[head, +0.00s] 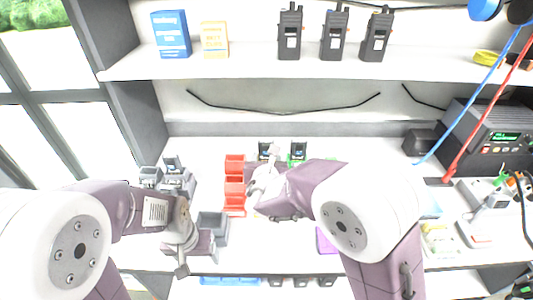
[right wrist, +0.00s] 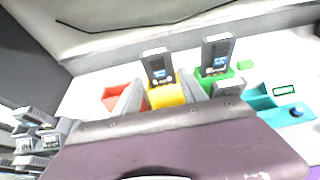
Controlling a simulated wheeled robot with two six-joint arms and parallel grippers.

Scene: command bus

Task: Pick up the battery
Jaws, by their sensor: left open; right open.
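Two dark upright blocks with pale label panels stand at the back of the bench. They look like batteries, but I cannot tell for sure. In the right wrist view, one block (right wrist: 158,65) stands in a yellow bin (right wrist: 166,95) and the other block (right wrist: 217,52) in a green bin (right wrist: 208,82). My right gripper (right wrist: 161,82) is open, with its grey fingers either side of the yellow bin and the first block beyond them. In the head view, my right arm hides most of these bins. My left gripper (head: 192,255) is open and empty, low near the bench's front.
Red bins (head: 235,168) and a grey bin (head: 213,226) stand between my arms. Charger-like devices (head: 176,178) sit at the left. The shelf (head: 235,66) above holds radios (head: 290,34) and boxes (head: 171,35). A power unit (head: 490,135) with cables stands at right.

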